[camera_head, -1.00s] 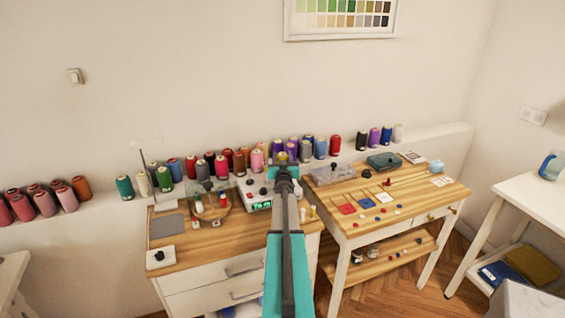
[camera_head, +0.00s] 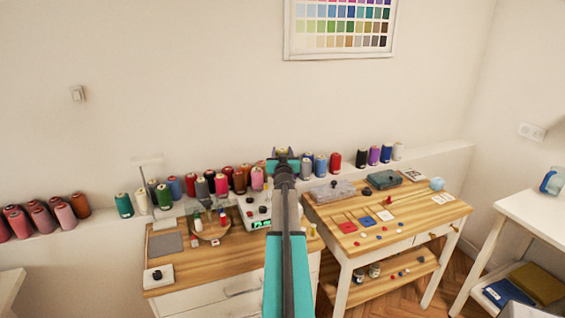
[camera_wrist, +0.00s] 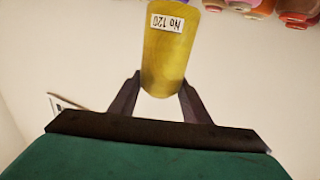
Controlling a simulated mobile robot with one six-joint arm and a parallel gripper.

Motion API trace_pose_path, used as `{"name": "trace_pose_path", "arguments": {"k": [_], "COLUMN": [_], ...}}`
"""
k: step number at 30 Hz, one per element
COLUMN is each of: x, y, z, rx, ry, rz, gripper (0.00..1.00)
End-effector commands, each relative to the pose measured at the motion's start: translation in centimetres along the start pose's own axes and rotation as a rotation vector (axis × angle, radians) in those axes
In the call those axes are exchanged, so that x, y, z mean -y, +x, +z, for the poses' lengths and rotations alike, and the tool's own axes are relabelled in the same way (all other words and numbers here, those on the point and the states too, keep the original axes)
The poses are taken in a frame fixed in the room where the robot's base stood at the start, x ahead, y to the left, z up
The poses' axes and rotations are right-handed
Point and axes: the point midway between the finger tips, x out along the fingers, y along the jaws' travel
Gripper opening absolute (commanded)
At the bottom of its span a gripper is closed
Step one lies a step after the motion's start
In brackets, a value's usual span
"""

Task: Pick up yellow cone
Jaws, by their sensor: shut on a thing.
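The yellow cone (camera_wrist: 165,60) is a thread cone with a white label reading "No 120" in the wrist view. The two dark fingers of my gripper (camera_wrist: 161,90) press on its sides near its lower end in that view. My gripper is shut on it. In the head view my gripper (camera_head: 283,153) is raised in front of the back ledge, among the row of thread cones. Only a small yellowish bit of the held cone shows there, mostly hidden by my gripper.
Many coloured thread cones (camera_head: 200,187) stand along the ledge on both sides of my arm. A left wooden table (camera_head: 195,265) and a right wooden table (camera_head: 400,217) hold small sewing items. The wall above is clear up to a colour chart (camera_head: 340,28).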

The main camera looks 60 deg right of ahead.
Motion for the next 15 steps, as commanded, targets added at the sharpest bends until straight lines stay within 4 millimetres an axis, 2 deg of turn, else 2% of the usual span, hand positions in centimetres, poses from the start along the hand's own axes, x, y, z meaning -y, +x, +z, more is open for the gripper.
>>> {"name": "trace_pose_path", "arguments": {"k": [1,3,9,15], "x": [0.0,-0.1,-0.2,-0.3], "y": [0.0,0.0,0.1,0.1], "z": [-1.6,-2.7,-4.9,-6.2], "rx": [-0.001,-0.001,-0.001,-0.001], "ry": [-0.001,0.000,0.000,-0.001], "rz": [0.000,0.000,0.001,0.001], "gripper": [0.17,0.17,0.17,0.17]}}
